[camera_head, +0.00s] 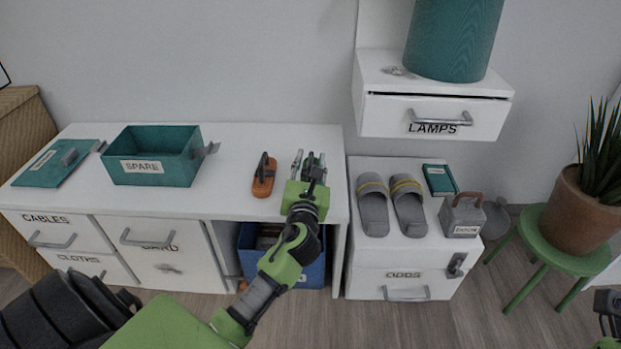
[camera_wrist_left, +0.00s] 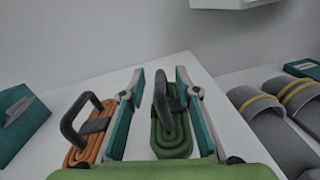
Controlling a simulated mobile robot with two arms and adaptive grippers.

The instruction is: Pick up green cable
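The green cable (camera_wrist_left: 171,138) is a coiled oval bundle with a dark handle-like loop on top. In the left wrist view it lies on the white desk top between the two fingers of my left gripper (camera_wrist_left: 160,112), with a gap on either side. In the head view my left gripper (camera_head: 309,165) reaches down over the right end of the desk and mostly hides the green cable. It is open, with its fingers straddling the cable. My right gripper (camera_head: 606,308) shows only partly at the lower right edge, far from the cable.
An orange cable (camera_head: 264,177) lies just left of my left gripper. A teal SPARE box (camera_head: 190,172) and its teal lid (camera_head: 45,176) are further left. Grey slippers (camera_head: 373,215) sit on the lower cabinet to the right. The LAMPS drawer (camera_head: 435,117) hangs above it.

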